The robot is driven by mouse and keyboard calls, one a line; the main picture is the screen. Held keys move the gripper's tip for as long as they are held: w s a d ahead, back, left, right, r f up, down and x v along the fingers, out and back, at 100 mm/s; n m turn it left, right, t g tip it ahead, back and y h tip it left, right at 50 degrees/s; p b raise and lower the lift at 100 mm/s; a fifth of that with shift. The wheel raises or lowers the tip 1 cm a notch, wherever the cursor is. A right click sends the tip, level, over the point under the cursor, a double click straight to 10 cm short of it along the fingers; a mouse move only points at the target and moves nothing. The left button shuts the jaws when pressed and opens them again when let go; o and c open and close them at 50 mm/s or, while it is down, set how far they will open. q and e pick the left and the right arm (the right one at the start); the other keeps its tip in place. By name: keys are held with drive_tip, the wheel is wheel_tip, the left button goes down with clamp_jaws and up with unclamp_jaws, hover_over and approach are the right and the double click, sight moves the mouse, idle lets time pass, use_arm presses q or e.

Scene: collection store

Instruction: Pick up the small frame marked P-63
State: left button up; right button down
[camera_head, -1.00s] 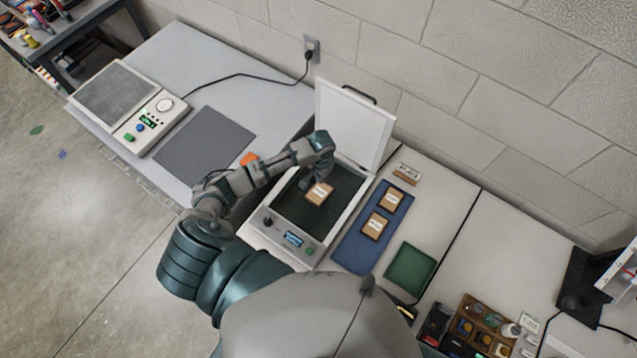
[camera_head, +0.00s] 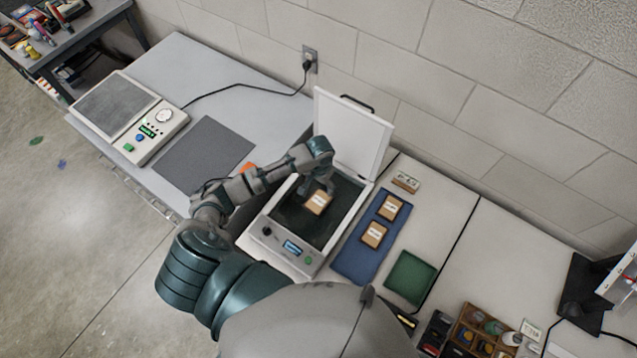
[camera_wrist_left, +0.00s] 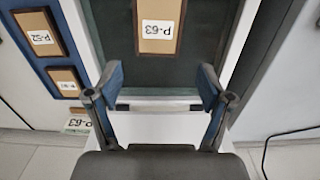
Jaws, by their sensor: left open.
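The small frame marked P-63 (camera_head: 319,202) has a brown border and a white label. It lies on the dark bed of an open-lidded case-like device (camera_head: 332,243). In the left wrist view the frame P-63 (camera_wrist_left: 160,27) shows upside down, just beyond the fingertips and centred between them. My left gripper (camera_head: 324,186) is over the bed, close to the frame on its far side in the head view. In the wrist view the left gripper (camera_wrist_left: 160,88) is open, with nothing between its fingers. My right gripper is not in view.
Two similar frames lie on a blue mat (camera_head: 356,262); one reads P-52 (camera_wrist_left: 40,36). A small card marked P-63 (camera_wrist_left: 80,124) lies beyond the mat. The raised white lid (camera_head: 348,130) stands behind my gripper. A green mat (camera_head: 410,277) lies to the right.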

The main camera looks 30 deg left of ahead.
use_arm(q)
drive_tip(key=shift+d+r, duration=0.15)
drive_tip(key=shift+r, duration=0.25)
drive_tip(key=shift+o, duration=0.9)
wheel_tip(320, 180, up, 10)
drive_tip(key=shift+a+r, duration=0.2)
drive_tip(key=shift+a, duration=0.15)
drive_tip(key=shift+o, duration=1)
drive_tip(key=f+b, duration=0.1)
drive_tip(key=s+f+b, duration=0.1)
drive_tip(key=f+b, duration=0.1)
drive_tip(key=s+d+f+b, duration=0.1)
drive_tip(key=b, duration=0.1)
drive_tip(key=shift+s+f, duration=0.15)
hover_over(317, 203)
wheel_tip(317, 203, down, 11)
drive_tip(key=shift+s+d+r, duration=0.1)
drive_tip(key=shift+s, duration=0.05)
drive_tip(key=shift+f, duration=3.1)
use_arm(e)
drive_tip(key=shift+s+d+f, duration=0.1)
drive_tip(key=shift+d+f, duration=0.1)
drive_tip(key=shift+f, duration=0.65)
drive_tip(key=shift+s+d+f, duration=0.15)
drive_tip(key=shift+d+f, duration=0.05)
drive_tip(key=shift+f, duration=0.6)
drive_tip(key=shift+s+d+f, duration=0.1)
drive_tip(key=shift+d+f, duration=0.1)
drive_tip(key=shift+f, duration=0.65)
